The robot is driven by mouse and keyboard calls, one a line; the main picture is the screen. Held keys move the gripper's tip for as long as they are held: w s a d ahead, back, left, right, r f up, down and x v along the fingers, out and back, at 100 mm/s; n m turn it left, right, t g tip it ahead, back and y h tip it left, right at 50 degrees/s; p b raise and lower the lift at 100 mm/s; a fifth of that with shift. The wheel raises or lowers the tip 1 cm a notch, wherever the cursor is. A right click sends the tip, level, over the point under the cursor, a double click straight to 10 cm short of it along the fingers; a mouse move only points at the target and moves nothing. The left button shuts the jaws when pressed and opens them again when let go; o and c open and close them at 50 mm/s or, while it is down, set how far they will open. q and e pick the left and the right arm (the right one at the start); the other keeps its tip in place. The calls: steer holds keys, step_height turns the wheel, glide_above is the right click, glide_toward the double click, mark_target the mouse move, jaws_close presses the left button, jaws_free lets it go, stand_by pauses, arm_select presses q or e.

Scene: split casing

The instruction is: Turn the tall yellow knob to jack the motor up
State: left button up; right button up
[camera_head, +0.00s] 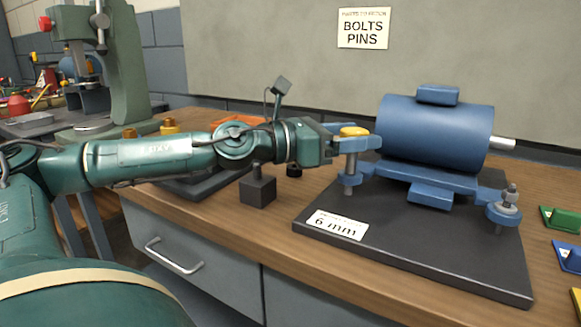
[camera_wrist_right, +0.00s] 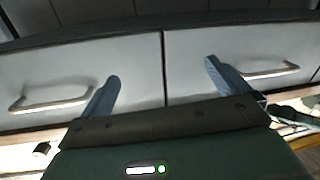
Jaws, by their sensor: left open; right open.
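The blue motor (camera_head: 432,135), a cylinder with a silver shaft at its right end, rests on blue feet above a dark base plate (camera_head: 440,258). The yellow knob (camera_head: 354,131) sits at the motor's left foot, above a grey threaded post. My left gripper (camera_head: 352,137) is at the knob, its blue fingers open and around it. I cannot tell whether they touch it. My right gripper (camera_wrist_right: 162,72) shows in the right wrist view, open and empty in front of drawer fronts.
A dark block (camera_head: 258,188) stands below my left wrist. Green, blue and yellow bins (camera_head: 561,219) line the right edge. A drawer handle (camera_wrist_right: 52,100) shows near my right gripper.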

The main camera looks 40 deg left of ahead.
arm_select(q)
steer(key=shift+s+a+f+b, duration=0.2)
steer(key=shift+s+b, duration=0.15)
steer(key=shift+b, duration=0.3)
steer(key=shift+s+a+f+b, duration=0.1)
steer(key=shift+s+a+b, duration=0.1)
steer(key=shift+s+b, duration=0.3)
steer(key=b+v, duration=0.6)
steer(key=v, duration=0.3)
steer(key=shift+r+b, duration=0.2)
steer(key=shift+b, duration=0.2)
arm_select(e)
steer(key=shift+w+a+t+y, duration=0.1)
steer(key=shift+a+t+y, duration=1.1)
steer(key=shift+y, duration=0.4)
